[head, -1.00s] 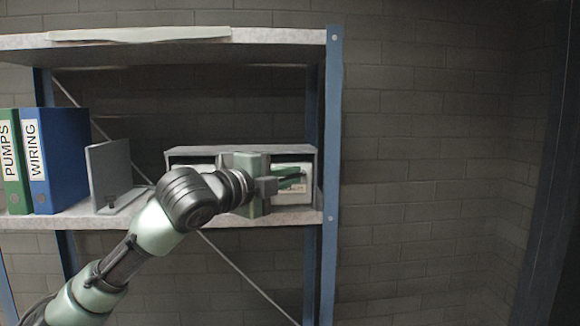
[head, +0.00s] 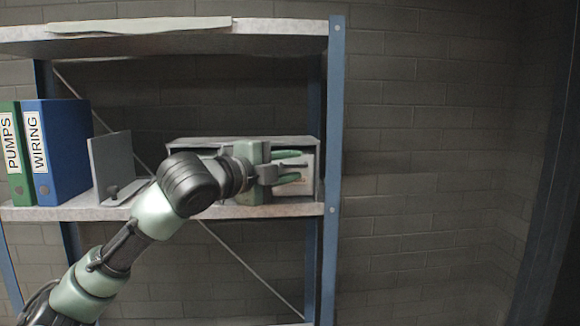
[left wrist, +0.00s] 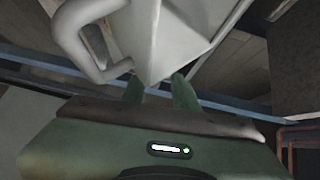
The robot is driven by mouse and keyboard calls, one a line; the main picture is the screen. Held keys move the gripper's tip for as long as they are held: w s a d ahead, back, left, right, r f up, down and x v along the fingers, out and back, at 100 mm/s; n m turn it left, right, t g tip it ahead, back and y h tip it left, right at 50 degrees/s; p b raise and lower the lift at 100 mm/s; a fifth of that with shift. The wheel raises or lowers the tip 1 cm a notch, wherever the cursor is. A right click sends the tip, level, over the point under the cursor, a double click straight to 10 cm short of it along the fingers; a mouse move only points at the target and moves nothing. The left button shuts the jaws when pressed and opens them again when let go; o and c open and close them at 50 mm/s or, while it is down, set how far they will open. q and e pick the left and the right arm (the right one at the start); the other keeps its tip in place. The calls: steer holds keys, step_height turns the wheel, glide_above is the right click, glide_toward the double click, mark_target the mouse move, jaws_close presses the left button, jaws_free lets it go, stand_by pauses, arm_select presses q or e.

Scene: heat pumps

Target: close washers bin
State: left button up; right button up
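A grey bin cabinet (head: 240,141) stands on the middle shelf. Its right bin, with a pale front (head: 305,168), is partly behind my left gripper (head: 290,166). A left bin is mostly hidden by my arm. No label can be read, so I cannot tell which bin holds washers. My left gripper's green fingers are spread apart in front of the right bin, and it looks empty. In the left wrist view its fingertips (left wrist: 160,88) are apart, close to a pale angular piece (left wrist: 175,40) with a grey loop handle (left wrist: 82,38). Contact is unclear. My right gripper is not in view.
Green and blue binders (head: 62,150) stand at the left of the shelf, beside a grey bookend (head: 112,165). A blue shelf post (head: 333,130) is just right of the cabinet. The upper shelf (head: 270,35) is above it.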

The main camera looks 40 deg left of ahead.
arm_select(q)
steer(key=s+b, duration=0.4)
steer(key=s, duration=0.3)
steer(key=shift+s+d+r, duration=0.25)
steer(key=shift+s, duration=0.05)
